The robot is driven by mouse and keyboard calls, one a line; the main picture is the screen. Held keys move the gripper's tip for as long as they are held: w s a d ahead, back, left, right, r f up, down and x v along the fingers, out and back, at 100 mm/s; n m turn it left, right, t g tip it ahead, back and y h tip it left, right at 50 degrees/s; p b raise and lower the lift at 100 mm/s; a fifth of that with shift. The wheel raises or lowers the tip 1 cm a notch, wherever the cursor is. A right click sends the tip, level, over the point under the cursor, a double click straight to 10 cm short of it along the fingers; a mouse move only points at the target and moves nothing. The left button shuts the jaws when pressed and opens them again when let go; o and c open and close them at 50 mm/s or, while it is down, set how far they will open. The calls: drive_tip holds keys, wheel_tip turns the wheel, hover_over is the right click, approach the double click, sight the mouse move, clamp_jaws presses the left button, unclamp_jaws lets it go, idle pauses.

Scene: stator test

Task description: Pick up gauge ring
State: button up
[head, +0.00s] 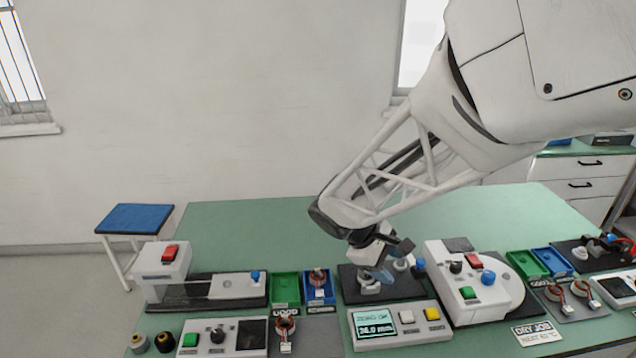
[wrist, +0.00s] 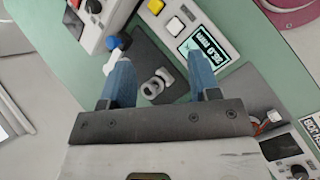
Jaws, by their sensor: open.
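A small pale grey metal ring (wrist: 152,89), which looks like the gauge ring, sits on a dark mat (wrist: 150,48) in the wrist view. A second rounded grey part touches or overlaps it, and I cannot tell if they are one piece. My gripper (wrist: 159,62) is open, with one blue finger on each side of the ring in the picture and nothing between them. In the head view my gripper (head: 385,272) hangs low over the dark mat (head: 352,293). The ring is hard to make out there, and contact with it cannot be told.
A white machine with a blue knob (head: 488,278) stands close on the right. Green (head: 285,289) and blue (head: 320,300) trays are on the left. The green table behind is clear.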

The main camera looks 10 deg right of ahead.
drive_tip(key=w+a+f+n+t+h, duration=0.1)
drive_tip(key=w+a+f+n+h, duration=0.1)
drive_tip(key=w+f, duration=0.3)
drive_tip(key=w+a+f+n+t+h, duration=0.1)
drive_tip(key=w+a+f+n+h, duration=0.1)
drive_tip(key=w+f+n, duration=0.3)
drive_tip(key=w+a+f+n+t+h, duration=0.1)
drive_tip(key=w+a+f+n+h, duration=0.1)
drive_tip(key=w+f, duration=0.3)
drive_tip(key=shift+w+f+n+t, duration=0.1)
drive_tip(key=shift+n+t, duration=0.2)
drive_tip(key=shift+n, duration=0.6)
drive_tip(key=shift+x, duration=1.3)
drive_tip(key=shift+x, duration=2.55)
